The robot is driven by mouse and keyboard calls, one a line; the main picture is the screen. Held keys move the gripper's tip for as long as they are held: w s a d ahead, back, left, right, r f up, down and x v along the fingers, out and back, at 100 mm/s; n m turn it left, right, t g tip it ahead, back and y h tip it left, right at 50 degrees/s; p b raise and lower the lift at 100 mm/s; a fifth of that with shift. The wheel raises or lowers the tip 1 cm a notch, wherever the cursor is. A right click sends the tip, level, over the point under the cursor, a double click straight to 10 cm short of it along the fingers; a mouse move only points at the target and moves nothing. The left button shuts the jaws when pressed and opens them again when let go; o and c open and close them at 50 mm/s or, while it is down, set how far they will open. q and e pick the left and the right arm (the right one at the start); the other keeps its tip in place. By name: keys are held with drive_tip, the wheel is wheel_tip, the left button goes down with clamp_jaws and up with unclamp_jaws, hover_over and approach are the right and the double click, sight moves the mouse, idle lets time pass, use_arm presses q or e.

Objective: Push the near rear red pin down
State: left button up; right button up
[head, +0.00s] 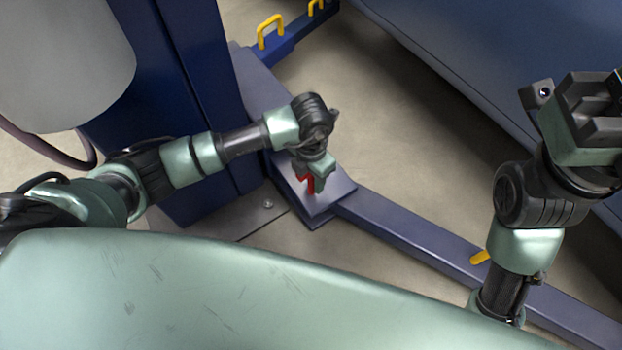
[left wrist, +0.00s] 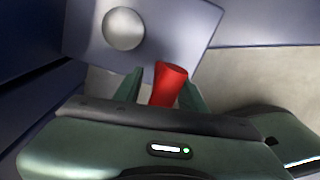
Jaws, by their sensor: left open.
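The red pin (head: 309,184) stands at the blue base plate (head: 325,209) by the foot of the blue post, partly hidden by my left gripper (head: 316,174). In the left wrist view the red pin (left wrist: 170,80) shows its round top between the two green fingers of the left gripper (left wrist: 162,88). The fingers are open, one on each side of the pin; I cannot tell whether they touch it. My right gripper (head: 592,118) is at the upper right, away from the pin; its finger state is unclear.
The blue post (head: 205,100) rises just left of the pin. A blue lift arm (head: 420,240) with a yellow tab (head: 480,257) runs to the lower right. Yellow handles (head: 270,32) stand at the back. A large blue body (head: 500,50) fills the upper right. Bare floor (head: 400,140) lies between.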

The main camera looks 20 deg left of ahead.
use_arm(q)
clamp_jaws()
idle(1.4)
